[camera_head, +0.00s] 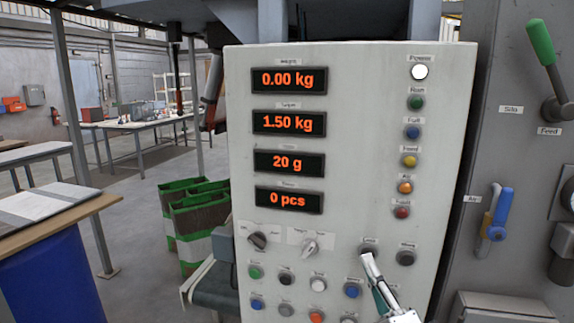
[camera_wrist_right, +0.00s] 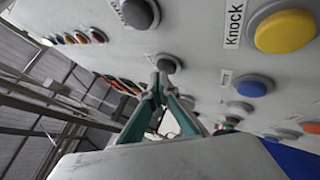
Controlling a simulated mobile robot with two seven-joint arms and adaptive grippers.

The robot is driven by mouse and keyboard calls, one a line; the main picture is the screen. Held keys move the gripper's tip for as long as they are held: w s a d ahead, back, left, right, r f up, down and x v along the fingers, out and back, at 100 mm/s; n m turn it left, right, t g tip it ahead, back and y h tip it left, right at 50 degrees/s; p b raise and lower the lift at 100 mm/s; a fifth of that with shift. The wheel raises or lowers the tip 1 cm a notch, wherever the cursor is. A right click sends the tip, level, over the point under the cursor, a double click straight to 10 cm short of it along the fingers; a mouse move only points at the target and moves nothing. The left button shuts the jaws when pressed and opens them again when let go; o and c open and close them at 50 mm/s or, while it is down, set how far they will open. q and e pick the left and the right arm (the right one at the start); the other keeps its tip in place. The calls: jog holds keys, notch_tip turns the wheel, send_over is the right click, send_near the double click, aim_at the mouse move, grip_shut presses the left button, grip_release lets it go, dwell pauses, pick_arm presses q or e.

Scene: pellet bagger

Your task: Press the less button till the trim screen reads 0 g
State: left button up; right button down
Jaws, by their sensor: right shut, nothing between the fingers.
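The control panel (camera_head: 350,150) faces me. Its third screen (camera_head: 289,163), whose label is too small to read, shows 20 g. The less button (camera_head: 369,244) is a dark round button low on the panel, left of a matching dark button (camera_head: 406,257) that seems labelled More. My right gripper (camera_head: 368,262) is shut and empty, its tips just below the less button. In the right wrist view the closed fingertips (camera_wrist_right: 157,84) lie close to a dark button (camera_wrist_right: 168,63); I cannot tell whether they touch it. My left gripper is not in view.
Other screens read 0.00 kg (camera_head: 289,80), 1.50 kg (camera_head: 289,123) and 0 pcs (camera_head: 289,200). Two knobs (camera_head: 257,240) and several coloured buttons (camera_head: 318,285) sit close by. A yellow button labelled Knock (camera_wrist_right: 285,31) shows in the wrist view. Levers (camera_head: 497,215) stand at right.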

jog(key=shift+w, duration=0.2)
jog(key=shift+s, duration=0.1)
dwell(0.4)
jog(key=shift+s+a, duration=0.15)
jog(key=shift+s, duration=0.5)
jog(key=s+a+p, duration=0.1)
jog(key=s, duration=0.4)
jog(key=shift+s+a, duration=0.35)
jog(key=shift+s, duration=0.05)
jog(key=shift+f, duration=0.1)
